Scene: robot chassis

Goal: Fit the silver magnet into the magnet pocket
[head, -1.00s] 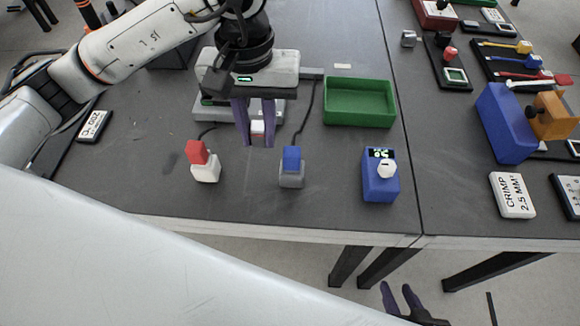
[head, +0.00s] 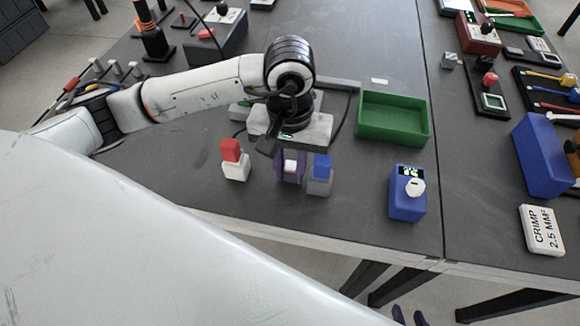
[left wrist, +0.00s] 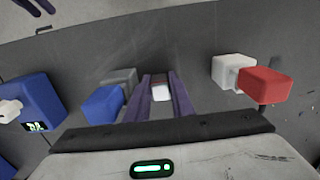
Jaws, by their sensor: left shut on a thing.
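My left gripper (head: 290,170), with purple fingers, is shut on a small pale block (head: 290,166). In the left wrist view the block (left wrist: 161,91) shows a white face with a reddish edge between the fingertips; I cannot tell whether it is the silver magnet. The gripper is between a red-topped white block (head: 233,160) and a blue-topped grey block (head: 320,176), closer to the blue one. Whether it touches that one is unclear. A small silver cube (head: 449,60) stands at the back right. I cannot make out the magnet pocket. My right gripper (head: 409,317) is at the bottom edge, fingertips apart.
A green tray (head: 393,138) and a blue box with a display and white knob (head: 408,203) stand to the right of my left gripper. Bare table lies in front of the red-topped block.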

